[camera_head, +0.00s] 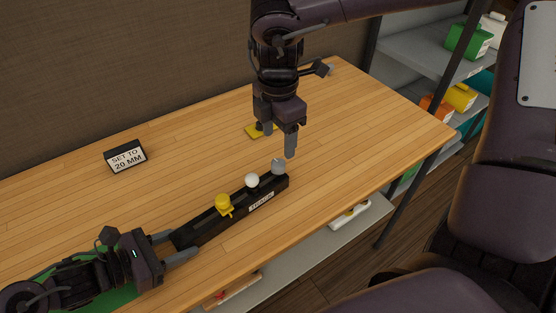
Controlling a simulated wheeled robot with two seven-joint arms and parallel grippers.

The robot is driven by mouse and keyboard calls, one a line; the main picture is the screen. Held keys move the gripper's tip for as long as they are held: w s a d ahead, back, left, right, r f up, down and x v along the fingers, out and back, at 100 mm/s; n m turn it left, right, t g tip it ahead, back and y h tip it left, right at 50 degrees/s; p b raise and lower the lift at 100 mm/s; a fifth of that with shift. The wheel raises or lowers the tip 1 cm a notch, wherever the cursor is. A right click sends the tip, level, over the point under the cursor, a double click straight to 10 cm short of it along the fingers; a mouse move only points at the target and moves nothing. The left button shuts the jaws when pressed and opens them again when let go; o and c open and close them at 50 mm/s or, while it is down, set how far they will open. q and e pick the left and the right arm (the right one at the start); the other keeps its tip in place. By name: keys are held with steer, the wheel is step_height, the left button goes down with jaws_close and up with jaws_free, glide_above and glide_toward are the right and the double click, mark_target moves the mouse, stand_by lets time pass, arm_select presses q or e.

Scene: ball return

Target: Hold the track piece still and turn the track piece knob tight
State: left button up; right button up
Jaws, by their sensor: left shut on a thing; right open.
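The black track piece (206,228) lies on the wooden table, with a white label on its front side. On its top are a yellow fitting (223,203), a white ball (252,180) and a grey rounded piece (278,166) at the right end. I cannot tell for sure which of these is the knob. My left gripper (184,244) is shut on the track piece at its left end. My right gripper (279,145) points down, open and empty, just above the grey piece, apparently apart from it.
A black sign (125,156) reading "SET TO 20 MM" stands at the back left. A yellow object (254,131) sits partly hidden behind my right gripper. A green surface (121,297) shows under my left arm. Shelves (427,47) with coloured boxes stand right. The table's right part is clear.

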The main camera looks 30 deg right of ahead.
mark_target(278, 162)
step_height(278, 162, down, 8)
steer(key=shift+f, duration=0.25)
stand_by(0.4)
steer(key=c, duration=1)
steer(key=shift+o, duration=0.2)
